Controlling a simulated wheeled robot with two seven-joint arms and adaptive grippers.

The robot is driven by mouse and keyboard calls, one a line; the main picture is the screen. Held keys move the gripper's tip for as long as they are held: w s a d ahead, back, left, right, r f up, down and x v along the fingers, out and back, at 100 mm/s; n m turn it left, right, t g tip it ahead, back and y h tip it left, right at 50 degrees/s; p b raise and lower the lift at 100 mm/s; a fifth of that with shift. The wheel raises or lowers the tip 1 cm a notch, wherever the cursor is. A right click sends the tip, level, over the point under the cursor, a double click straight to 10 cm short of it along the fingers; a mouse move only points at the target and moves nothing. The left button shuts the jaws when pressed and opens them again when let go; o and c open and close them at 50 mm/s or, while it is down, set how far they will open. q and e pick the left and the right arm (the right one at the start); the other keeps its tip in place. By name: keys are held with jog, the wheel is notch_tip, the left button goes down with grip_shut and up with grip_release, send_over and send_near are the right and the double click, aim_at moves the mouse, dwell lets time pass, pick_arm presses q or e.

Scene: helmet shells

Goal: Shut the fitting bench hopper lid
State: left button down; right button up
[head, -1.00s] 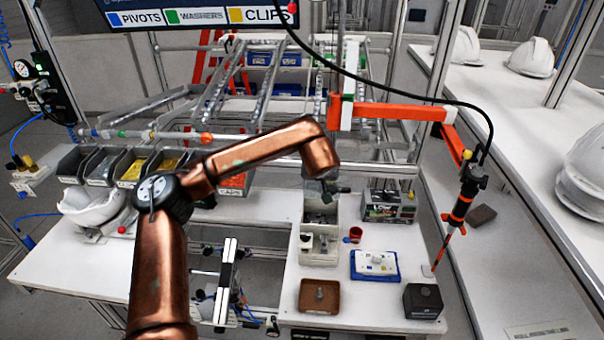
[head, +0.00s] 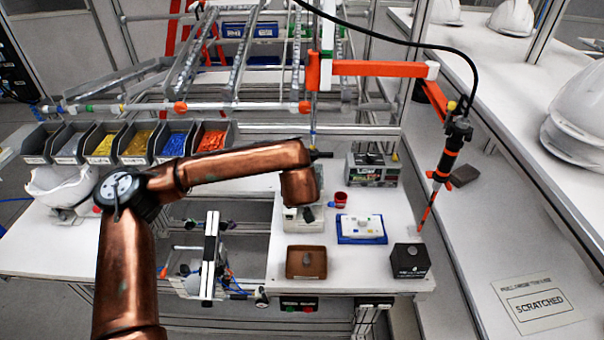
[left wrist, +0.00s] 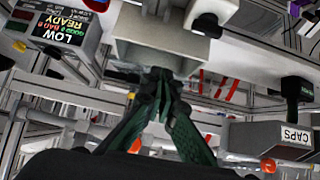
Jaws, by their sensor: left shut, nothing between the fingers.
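The fitting bench hopper is probably the pale grey box (head: 296,221) on the white bench, mostly covered by my copper left arm in the head view. A pale box (left wrist: 150,40), probably the same hopper, fills the upper middle of the left wrist view. My left gripper (left wrist: 163,75) is shut and empty, its dark green fingertips overlapping the lower edge of that box; I cannot tell if they touch. A black knob (left wrist: 207,25) shows right of the fingertips. The lid cannot be made out clearly, nor how far it is open. My right gripper is out of view.
A brown tray (head: 291,264), a blue tray (head: 343,238), a red cup (head: 340,198) and a black box (head: 410,261) stand near the hopper. A display unit (head: 372,178) is behind. An orange-and-black tool (head: 448,155) hangs at right. Several part bins line the left back.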

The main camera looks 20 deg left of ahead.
pick_arm(q)
jog(key=shift+s+f+b, duration=0.25)
jog(key=shift+f+b, duration=0.2)
jog(key=shift+f, duration=0.65)
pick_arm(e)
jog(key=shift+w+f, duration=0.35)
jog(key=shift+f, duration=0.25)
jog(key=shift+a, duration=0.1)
